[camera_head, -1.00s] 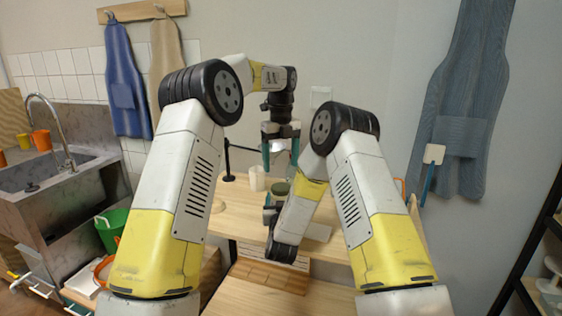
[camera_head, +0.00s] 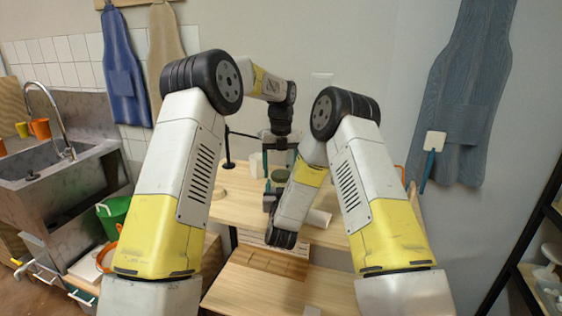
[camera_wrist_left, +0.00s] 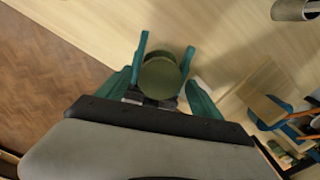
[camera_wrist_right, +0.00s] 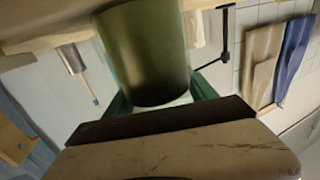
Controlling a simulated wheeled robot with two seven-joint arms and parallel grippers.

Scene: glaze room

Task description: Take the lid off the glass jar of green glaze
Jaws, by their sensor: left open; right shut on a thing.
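The green glaze jar (camera_head: 279,176) stands upright over the wooden table, partly hidden by my arms. Its round olive-green top (camera_wrist_left: 160,75) shows in the left wrist view; I cannot clearly tell the lid from the jar there. My left gripper (camera_head: 280,160) points down from above, open, with its teal fingers on either side of the jar's top. My right gripper (camera_head: 271,199) is low beside the jar and shut on its body. The green jar wall (camera_wrist_right: 148,50) fills the space between the right fingers in the right wrist view.
The wooden table (camera_head: 238,207) has bare room left of the jar. A pale cup (camera_head: 256,165) and a dark stand (camera_head: 228,152) are behind and left. A white cylinder (camera_head: 318,218) lies right of my right forearm. A sink (camera_head: 50,165) is far left.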

